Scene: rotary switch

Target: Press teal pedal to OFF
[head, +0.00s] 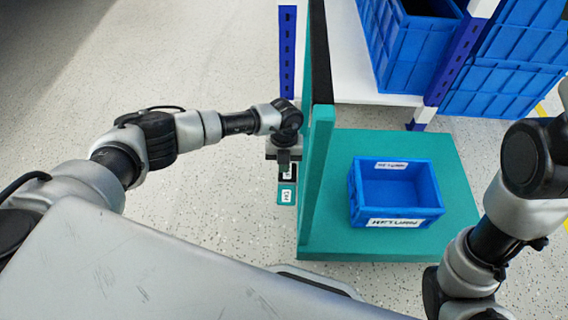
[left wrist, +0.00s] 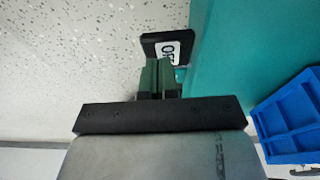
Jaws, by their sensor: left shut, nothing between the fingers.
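A small pedal (head: 287,193) with a teal part, a black part and a white label sits at the left side of the teal stand. In the left wrist view its black end (left wrist: 153,40) shows a white label reading "OF", with the rest cut off by my fingers. My left gripper (head: 284,164) is shut and empty, directly over the pedal in the head view. In the left wrist view its green fingertips (left wrist: 157,68) overlap the lower edge of the pedal's black end. Whether they touch it I cannot tell. My right gripper is not in view.
The teal stand (head: 455,195) has an upright teal panel (head: 317,170) close to the right of my left gripper. A labelled blue bin (head: 396,208) rests on the stand. A rack with large blue crates (head: 420,45) stands behind. The floor to the left is clear.

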